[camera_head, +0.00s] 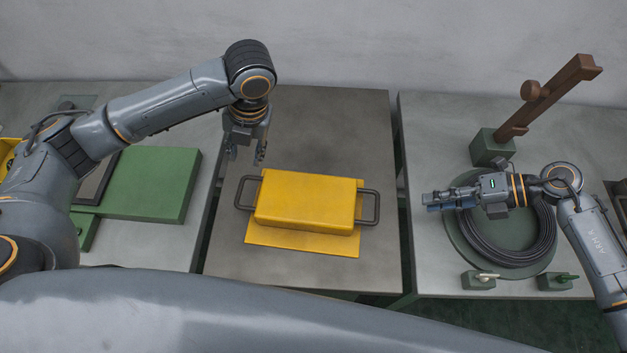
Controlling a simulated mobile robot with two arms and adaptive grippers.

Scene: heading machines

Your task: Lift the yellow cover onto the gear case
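The yellow cover (306,203) lies on the middle table. It is a raised box shape on a flat yellow flange, with a dark loop handle (240,193) at its left end and another dark handle (371,207) at its right end. My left gripper (246,155) points down above the cover's left end, apart from the handle; its fingers are spread and hold nothing. My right gripper (431,201) points left over the wire coil on the right table, away from the cover; whether its fingers are apart is unclear. I cannot identify the gear case for certain.
A green block (150,184) stands on the left table (140,250). A coil of dark wire (517,258) lies on a green disc on the right table, near a brown post (548,95) and small green blocks. Gaps separate the tables. The middle table's front (300,278) is clear.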

